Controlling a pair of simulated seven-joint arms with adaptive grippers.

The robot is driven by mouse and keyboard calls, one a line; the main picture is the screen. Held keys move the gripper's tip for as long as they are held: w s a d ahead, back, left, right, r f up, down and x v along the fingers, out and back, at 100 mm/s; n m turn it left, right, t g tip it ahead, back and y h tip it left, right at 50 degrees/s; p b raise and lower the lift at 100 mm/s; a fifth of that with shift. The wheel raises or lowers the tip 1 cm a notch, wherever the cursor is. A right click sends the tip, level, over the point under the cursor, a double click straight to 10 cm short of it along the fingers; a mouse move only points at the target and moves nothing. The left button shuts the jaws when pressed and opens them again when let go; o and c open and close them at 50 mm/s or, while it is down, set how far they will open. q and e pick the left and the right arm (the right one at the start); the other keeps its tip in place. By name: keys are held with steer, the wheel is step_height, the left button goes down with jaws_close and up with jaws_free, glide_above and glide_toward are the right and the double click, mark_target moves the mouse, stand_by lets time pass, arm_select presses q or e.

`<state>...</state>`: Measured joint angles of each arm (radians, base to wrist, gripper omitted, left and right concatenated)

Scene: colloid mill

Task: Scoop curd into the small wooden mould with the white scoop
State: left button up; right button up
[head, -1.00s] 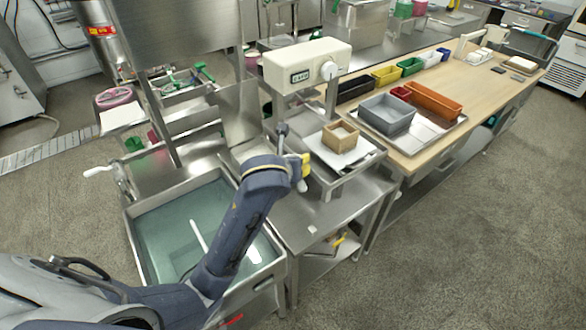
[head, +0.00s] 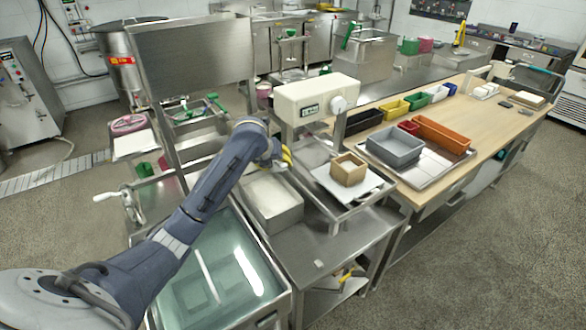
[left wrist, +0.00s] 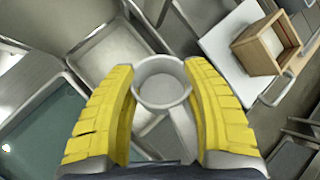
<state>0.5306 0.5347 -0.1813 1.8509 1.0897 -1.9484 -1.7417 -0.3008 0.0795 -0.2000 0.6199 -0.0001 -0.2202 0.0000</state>
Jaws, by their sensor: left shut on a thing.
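The small wooden mould (head: 348,170) stands upright on a white sheet on the steel tray below the scale head. It also shows at the upper right of the left wrist view (left wrist: 256,52), with something pale inside. My left gripper (head: 286,157) is left of the mould, near the steel tub. In the left wrist view its yellow fingers (left wrist: 163,110) are shut on the white scoop (left wrist: 162,82), whose round cup shows between them. I cannot tell whether the cup holds anything. My right gripper is not in view.
The scale head (head: 315,98) stands behind the mould. A basin of greenish liquid (head: 225,270) is at the front left. A grey bin (head: 394,147) and an orange bin (head: 443,134) stand on a tray on the wooden counter at right.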

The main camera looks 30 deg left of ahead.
arm_select(q)
steer(key=shift+n+g, duration=0.4)
steer(key=shift+n, duration=0.2)
steer(key=shift+w+a+f, duration=0.1)
steer(key=shift+a+f, duration=0.55)
steer(key=shift+f, duration=2.5)
steer(key=shift+w+a+f, duration=0.1)
steer(key=shift+a+f, duration=0.6)
steer(key=shift+f, duration=2.45)
steer(key=shift+w+a+f, duration=0.1)
steer(key=shift+a+f, duration=0.55)
steer(key=shift+f, duration=2.5)
steer(key=shift+s, duration=0.1)
step_height(320, 180, up, 13)
steer(key=shift+f, duration=0.15)
